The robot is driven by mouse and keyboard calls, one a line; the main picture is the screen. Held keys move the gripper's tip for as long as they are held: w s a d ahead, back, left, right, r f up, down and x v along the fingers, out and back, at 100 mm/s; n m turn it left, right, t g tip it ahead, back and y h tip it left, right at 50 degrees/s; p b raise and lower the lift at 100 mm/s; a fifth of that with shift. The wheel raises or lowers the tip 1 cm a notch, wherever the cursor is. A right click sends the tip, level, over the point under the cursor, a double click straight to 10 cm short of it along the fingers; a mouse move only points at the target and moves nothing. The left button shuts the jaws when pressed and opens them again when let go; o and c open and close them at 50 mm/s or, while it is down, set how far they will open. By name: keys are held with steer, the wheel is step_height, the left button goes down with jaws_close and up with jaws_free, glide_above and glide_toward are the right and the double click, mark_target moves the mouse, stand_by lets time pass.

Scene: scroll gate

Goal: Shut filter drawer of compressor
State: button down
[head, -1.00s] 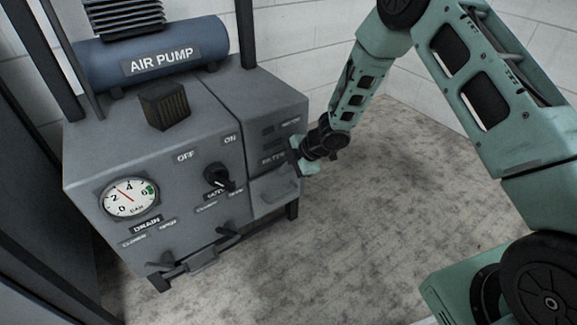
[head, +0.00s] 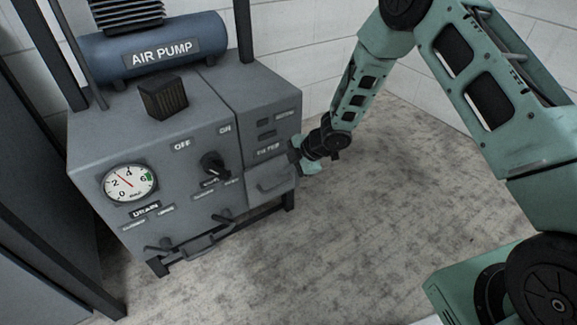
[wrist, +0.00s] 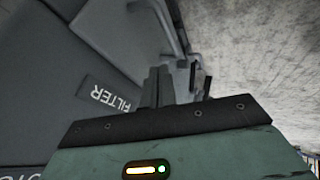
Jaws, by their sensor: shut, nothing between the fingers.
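The compressor (head: 150,160) is a grey cabinet with a blue air pump tank on top. Its filter drawer (head: 264,189) is the grey front with a bar handle at the lower right, below the FILTER label (head: 269,149). My gripper (head: 296,155) is at the cabinet's right front edge, beside the label and just above the drawer. In the wrist view my gripper (wrist: 157,86) has its fingers together and empty, close to the drawer (wrist: 110,28); contact is unclear.
A black knob (head: 213,164) and a pressure gauge (head: 130,183) are on the cabinet front. A drain lever (head: 195,242) sticks out low in front. A dark frame stands at the left. The concrete floor (head: 390,200) to the right is clear.

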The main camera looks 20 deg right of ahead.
steer(key=p+v, duration=0.4)
steer(key=v, duration=0.6)
steer(key=s+a+r+m+h, duration=0.3)
steer(key=a+r+m, duration=0.1)
steer(key=r, duration=0.6)
steer(key=s+a+r+m+g+h, duration=0.1)
steer(key=s+r+m, duration=0.25)
steer(key=s, duration=0.65)
steer(key=s+a+r+m+g+h, duration=0.15)
steer(key=s+r, duration=0.35)
steer(key=s, duration=0.6)
steer(key=s+a+r+m+g, duration=0.15)
steer(key=s+r+m, duration=0.25)
steer(key=s, duration=0.6)
step_height(320, 180, up, 34)
steer(key=p, duration=3.4)
steer(key=shift+w+d, duration=0.45)
steer(key=shift+f, duration=0.1)
